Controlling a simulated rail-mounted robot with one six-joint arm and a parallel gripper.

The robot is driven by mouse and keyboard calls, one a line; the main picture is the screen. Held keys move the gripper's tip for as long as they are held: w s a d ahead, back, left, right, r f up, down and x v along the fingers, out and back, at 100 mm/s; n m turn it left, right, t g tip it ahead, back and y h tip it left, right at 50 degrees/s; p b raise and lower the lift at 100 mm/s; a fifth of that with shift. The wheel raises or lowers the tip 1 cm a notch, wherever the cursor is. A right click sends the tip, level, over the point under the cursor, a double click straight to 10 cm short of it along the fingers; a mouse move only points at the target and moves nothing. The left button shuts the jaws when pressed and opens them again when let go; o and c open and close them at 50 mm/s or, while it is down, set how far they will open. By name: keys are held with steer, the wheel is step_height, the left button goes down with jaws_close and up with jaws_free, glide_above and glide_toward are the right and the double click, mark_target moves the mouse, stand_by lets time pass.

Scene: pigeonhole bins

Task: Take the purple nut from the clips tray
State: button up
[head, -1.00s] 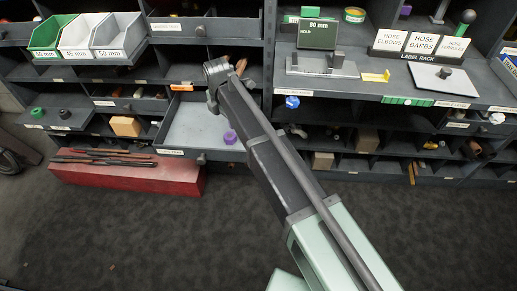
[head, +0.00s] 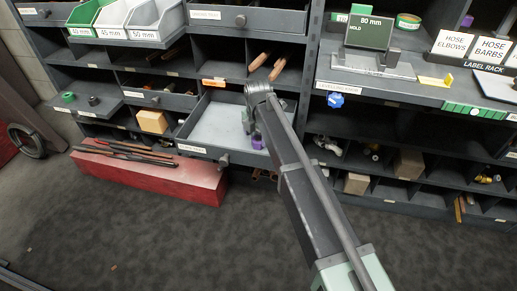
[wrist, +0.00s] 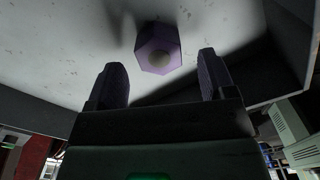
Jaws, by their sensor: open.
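The purple nut (head: 257,142) lies in the right front part of a pulled-out grey tray (head: 212,122) in the head view. My arm partly hides it there. In the wrist view the hexagonal purple nut (wrist: 151,42) sits on the pale tray floor, its round hole facing me. My gripper (wrist: 161,78) is open and empty. The nut is beyond the fingertips, roughly midway between them, and not between the fingers. In the head view my gripper (head: 248,122) is low over the tray, close to the nut. The label on the tray front is too small to read.
The tray's front wall and side walls stand close around my gripper. A shelf with brown rolls (head: 259,61) is above and behind it. A red block (head: 150,172) with dark rods lies on the floor below left.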

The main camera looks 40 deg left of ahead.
mark_target(258, 140)
step_height(258, 140, down, 3)
steer(key=shift+f+b, duration=0.1)
steer(key=shift+b, duration=0.65)
steer(key=shift+r, duration=0.3)
steer(key=c, duration=1.1)
steer(key=shift+p, duration=0.3)
step_height(258, 140, up, 20)
steer(key=p, duration=2)
